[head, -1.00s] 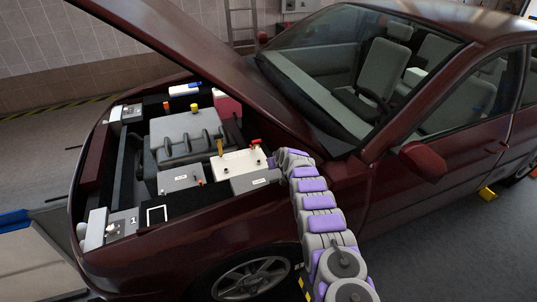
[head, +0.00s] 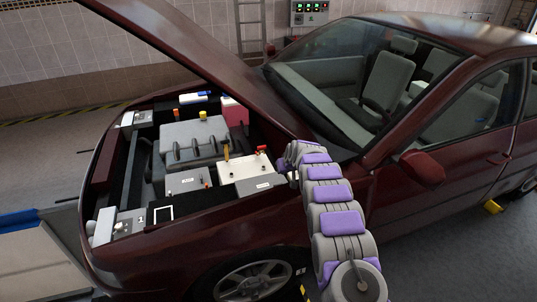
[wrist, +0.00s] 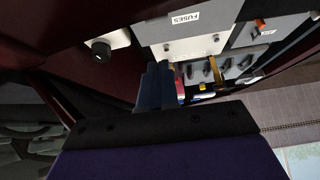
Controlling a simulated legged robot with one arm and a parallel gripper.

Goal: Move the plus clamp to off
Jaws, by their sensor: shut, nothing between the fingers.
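The red clamp (head: 261,149), which I take for the plus clamp, sits at the back right of the white battery top (head: 238,177) in the open engine bay. My gripper (head: 287,165) is just right of the battery in the head view, partly hidden by my arm. In the wrist view my gripper's fingers (wrist: 155,84) are together and hold nothing. I cannot make out the red clamp in the wrist view. I cannot tell whether the fingers touch anything.
A grey fuse box (head: 257,185) lies in front of the battery. A yellow-handled lever (head: 226,153) stands at the battery's left. The raised hood (head: 185,55) slopes above the bay. A black knob (wrist: 100,50) on a pale panel is left of my fingers in the wrist view.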

